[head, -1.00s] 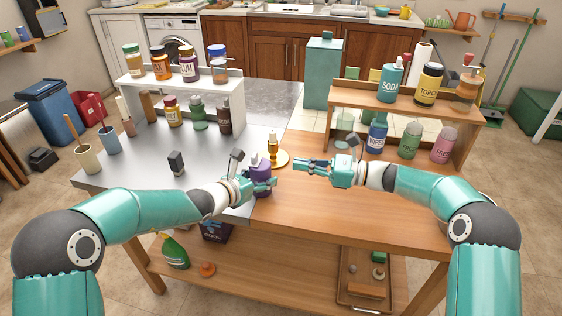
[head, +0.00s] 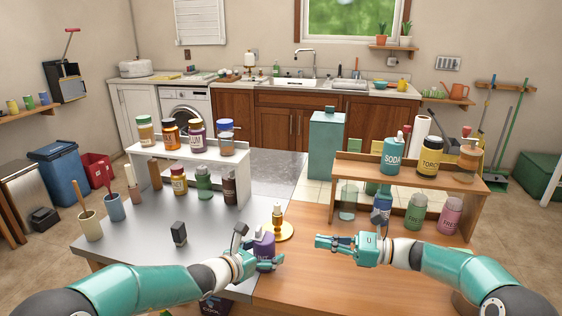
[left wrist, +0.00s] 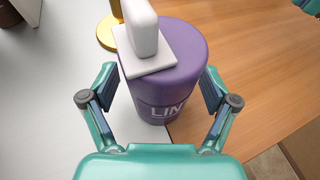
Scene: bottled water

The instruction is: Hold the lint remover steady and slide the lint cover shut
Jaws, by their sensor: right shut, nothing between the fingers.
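The lint remover is a purple cylinder (head: 264,252) lettered "LIN", upright near the front of the table. In the left wrist view its purple body (left wrist: 160,85) has a white cover (left wrist: 147,52) with a raised block, set off-centre on its top. My left gripper (head: 268,264) is at it; in the left wrist view the fingers (left wrist: 160,92) stand apart, one on each side of the body. Small gaps seem to show, so contact is unclear. My right gripper (head: 318,242) is shut and empty, to the right of the lint remover and apart from it.
A gold candle holder (head: 286,232) stands just behind the lint remover. A dark block (head: 179,233) stands to the left on the grey tabletop. Bottles crowd the white shelf (head: 190,155) and the wooden shelf (head: 345,173). The wooden tabletop between my grippers is clear.

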